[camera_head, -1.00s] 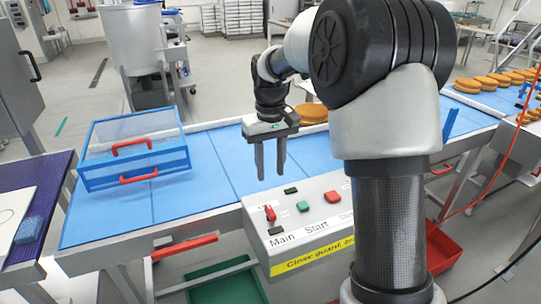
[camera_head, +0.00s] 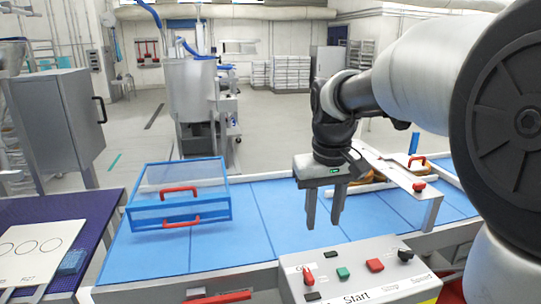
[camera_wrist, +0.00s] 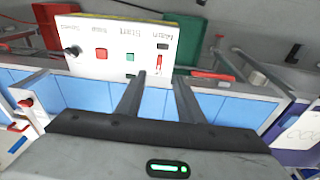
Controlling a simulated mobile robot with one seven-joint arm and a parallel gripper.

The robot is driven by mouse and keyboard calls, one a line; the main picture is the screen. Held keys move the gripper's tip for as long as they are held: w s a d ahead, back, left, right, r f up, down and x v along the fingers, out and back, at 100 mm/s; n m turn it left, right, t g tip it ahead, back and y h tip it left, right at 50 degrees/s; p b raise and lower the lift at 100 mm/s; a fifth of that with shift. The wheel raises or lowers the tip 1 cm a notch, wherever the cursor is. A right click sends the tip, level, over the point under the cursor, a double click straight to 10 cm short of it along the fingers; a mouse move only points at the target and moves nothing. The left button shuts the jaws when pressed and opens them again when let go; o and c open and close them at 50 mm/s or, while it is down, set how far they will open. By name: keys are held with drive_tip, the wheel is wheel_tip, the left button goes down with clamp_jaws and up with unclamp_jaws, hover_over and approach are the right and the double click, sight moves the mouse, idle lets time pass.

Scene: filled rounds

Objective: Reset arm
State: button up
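My gripper (camera_head: 325,222) hangs with its fingers pointing down above the blue conveyor, behind the control box. Its two fingers are apart with nothing between them. In the wrist view my gripper (camera_wrist: 160,82) also shows open and empty, with the control box beyond its fingertips. My arm comes in from the right side of the head view. The control box (camera_head: 327,261) carries a red switch, a green button, a red button and a black knob.
A blue-framed clear guard with red handles (camera_head: 180,193) stands on the blue conveyor (camera_head: 240,232) at left. Round tan items (camera_head: 362,184) lie partly hidden behind a metal bracket (camera_head: 402,181). A white board with circles (camera_head: 35,250) lies at far left.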

drive_tip(key=s+r+m+t+p, duration=0.1)
drive_tip(key=s+t, duration=0.2)
drive_tip(key=s, duration=1.6)
drive_tip(key=shift+d+m+t, duration=0.35)
drive_tip(key=shift+m+t, duration=0.05)
